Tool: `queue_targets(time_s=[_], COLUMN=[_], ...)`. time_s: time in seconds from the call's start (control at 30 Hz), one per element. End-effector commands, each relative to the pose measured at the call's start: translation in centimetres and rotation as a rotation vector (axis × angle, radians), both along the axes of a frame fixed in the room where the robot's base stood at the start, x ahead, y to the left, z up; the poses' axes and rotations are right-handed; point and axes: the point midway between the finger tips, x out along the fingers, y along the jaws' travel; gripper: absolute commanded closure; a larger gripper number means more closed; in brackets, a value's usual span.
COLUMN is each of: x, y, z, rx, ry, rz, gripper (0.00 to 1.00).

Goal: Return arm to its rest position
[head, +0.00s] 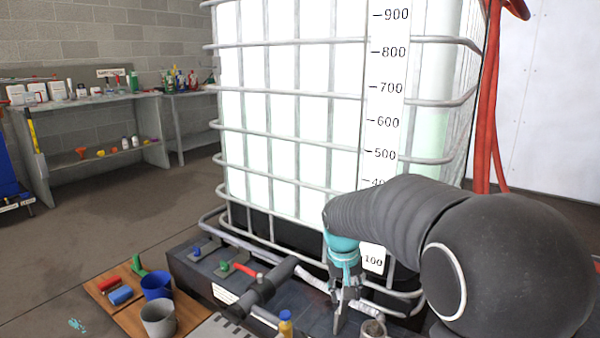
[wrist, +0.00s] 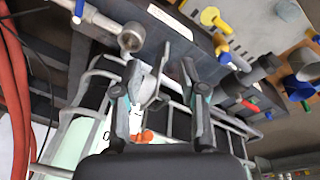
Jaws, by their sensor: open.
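My dark grey arm reaches in from the right in the head view, in front of the large white caged tank (head: 290,110). My gripper (head: 345,305) has a teal wrist and points down beside the tank's lower front, above the dark base (head: 190,270). In the wrist view my gripper (wrist: 160,80) has its two fingers apart. A grey metal part (wrist: 155,95) shows between the fingers; I cannot tell whether they touch it. It does not look gripped.
A pipe with a red-handled valve (head: 243,269) lies left of my gripper. Red hoses (head: 484,120) hang at right. A workbench (head: 90,102) stands far left; open floor lies between.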

Motion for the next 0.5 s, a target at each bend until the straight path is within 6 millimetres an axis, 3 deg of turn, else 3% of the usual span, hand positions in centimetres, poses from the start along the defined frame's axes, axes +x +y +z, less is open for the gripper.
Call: queue_targets(time_s=[0.1, 0.5], x=[-3.7, -14.8], y=[-0.7, -2.5], z=[1.3, 3.7], rx=[0.018, 0.068], ry=[-0.008, -0.062], rz=[0.032, 0.090], gripper=[0.59, 0.59])
